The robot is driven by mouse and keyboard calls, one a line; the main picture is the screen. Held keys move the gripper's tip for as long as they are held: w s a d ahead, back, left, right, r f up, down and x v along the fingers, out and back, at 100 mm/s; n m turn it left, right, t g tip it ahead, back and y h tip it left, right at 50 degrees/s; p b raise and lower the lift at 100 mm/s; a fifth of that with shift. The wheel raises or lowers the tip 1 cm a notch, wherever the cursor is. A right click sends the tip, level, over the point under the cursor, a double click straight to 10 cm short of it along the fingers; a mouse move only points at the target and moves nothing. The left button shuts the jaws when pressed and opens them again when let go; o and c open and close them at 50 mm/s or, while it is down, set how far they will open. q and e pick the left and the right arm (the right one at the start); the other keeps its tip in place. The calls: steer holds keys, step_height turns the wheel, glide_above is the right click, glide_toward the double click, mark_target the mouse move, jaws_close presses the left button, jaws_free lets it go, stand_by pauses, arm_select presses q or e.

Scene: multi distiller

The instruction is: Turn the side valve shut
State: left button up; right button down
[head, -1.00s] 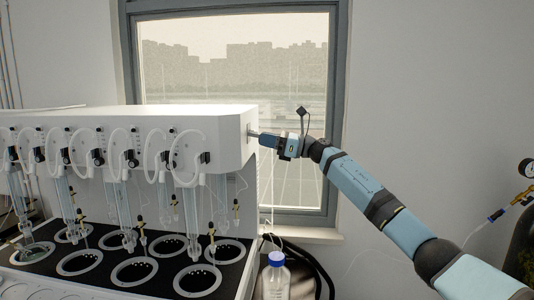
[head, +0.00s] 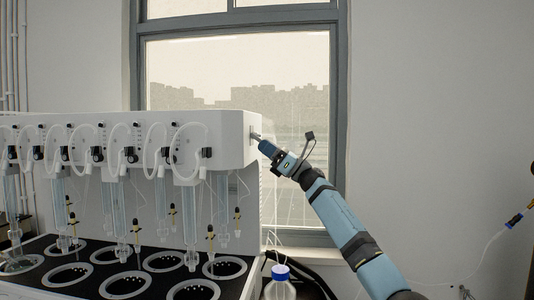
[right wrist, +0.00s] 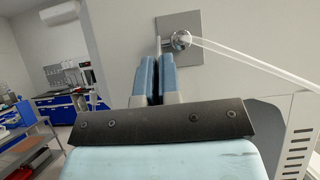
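The side valve (right wrist: 181,40) is a round silver fitting on a grey plate on the distiller's right side wall. A thin handle (right wrist: 158,44) stands left of it in the right wrist view. My right gripper (right wrist: 157,60) has its two blue fingers close together, with the thin handle between their tips. In the head view the right gripper (head: 264,144) reaches the valve's silver part (head: 255,135) from the lower right. The exact finger contact is partly hidden. My left gripper is not in view.
The white distiller (head: 232,130) has several glass tubes and black knobs above a black deck with round openings. A clear bottle with a blue cap (head: 280,272) stands below my right arm. A clear hose (right wrist: 255,66) runs right from the valve.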

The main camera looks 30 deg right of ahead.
steer(key=c, duration=1.3)
jaws_free()
steer(key=b+v, duration=0.1)
steer(key=v, duration=1.2)
steer(key=shift+s+d+f+b, duration=0.15)
steer(key=shift+s+d+b, duration=0.1)
steer(key=shift+b, duration=0.1)
